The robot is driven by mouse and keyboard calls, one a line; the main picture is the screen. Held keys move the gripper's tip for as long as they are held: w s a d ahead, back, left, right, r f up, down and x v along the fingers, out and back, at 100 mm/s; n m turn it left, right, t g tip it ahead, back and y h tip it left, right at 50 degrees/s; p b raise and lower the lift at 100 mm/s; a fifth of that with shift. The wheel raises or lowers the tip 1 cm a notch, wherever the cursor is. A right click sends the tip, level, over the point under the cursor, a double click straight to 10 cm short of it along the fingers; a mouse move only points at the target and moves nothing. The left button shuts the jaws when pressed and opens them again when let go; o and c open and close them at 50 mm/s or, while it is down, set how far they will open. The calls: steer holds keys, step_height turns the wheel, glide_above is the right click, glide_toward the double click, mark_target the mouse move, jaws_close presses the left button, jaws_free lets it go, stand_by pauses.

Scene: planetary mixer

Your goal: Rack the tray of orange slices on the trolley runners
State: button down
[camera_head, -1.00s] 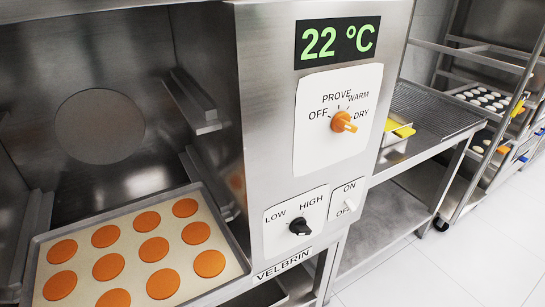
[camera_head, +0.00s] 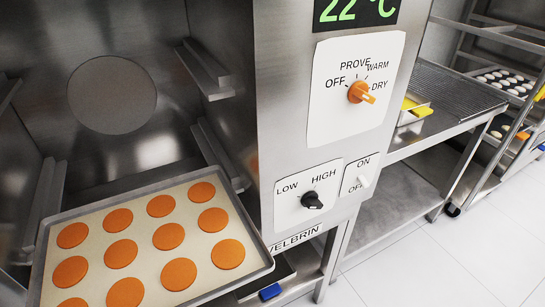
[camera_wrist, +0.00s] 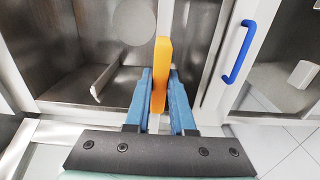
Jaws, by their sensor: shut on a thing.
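The tray (camera_head: 258,243) holds rows of round orange slices (camera_head: 168,236) on a pale liner. The trolley (camera_head: 503,150) stands at the far right, with pale rounds on a tray (camera_head: 497,85). My gripper is out of the head view.
The cabinet's side runners (camera_head: 213,152) flank the tray, and its control panel (camera_head: 352,92) is close on the right. A steel table (camera_head: 440,115) stands between cabinet and trolley. A blue handle (camera_wrist: 238,52) shows in the wrist view. Floor (camera_head: 440,255) at lower right is clear.

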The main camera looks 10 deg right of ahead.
steer(key=shift+s+r, duration=0.1)
steer(key=b+v, duration=0.2)
steer(key=v, duration=0.2)
steer(key=shift+s+d, duration=0.15)
steer(key=shift+s, duration=0.2)
stand_by(0.6)
